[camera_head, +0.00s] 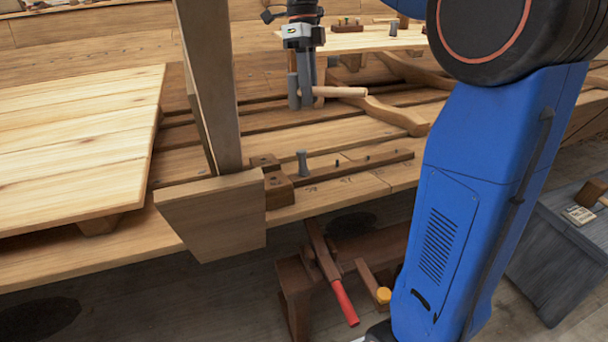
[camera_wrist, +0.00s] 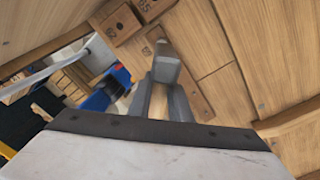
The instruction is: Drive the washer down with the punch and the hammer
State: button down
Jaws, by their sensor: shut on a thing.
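My gripper (camera_head: 306,100) is shut on the wooden handle (camera_head: 345,92) of the hammer. The handle lies level and sticks out to the right. The grey hammer head (camera_head: 293,92) is close against the left of the fingers. In the wrist view, a grey block that looks like this head (camera_wrist: 165,70) shows beyond my fingertips (camera_wrist: 162,95). The grey punch (camera_head: 302,163) stands upright at the left end of a dark wooden strip (camera_head: 350,168), below and nearer than my gripper in the head view. I cannot make out the washer.
Dark blocks (camera_head: 278,185) adjoin the strip's left end, and small dark pegs stand along it. An upright post (camera_head: 212,90) rises left of it, beside a broad plank panel (camera_head: 75,140). A red-handled tool (camera_head: 345,302) rests below. A grey chest (camera_head: 555,250) stands right.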

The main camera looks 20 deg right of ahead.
jog(key=shift+s+f, duration=0.1)
jog(key=shift+f, duration=0.05)
jog(key=shift+v, duration=2.5)
jog(key=shift+f, duration=0.1)
jog(key=x, duration=1.3)
jog(key=shift+v, duration=4.05)
jog(key=shift+f, duration=0.1)
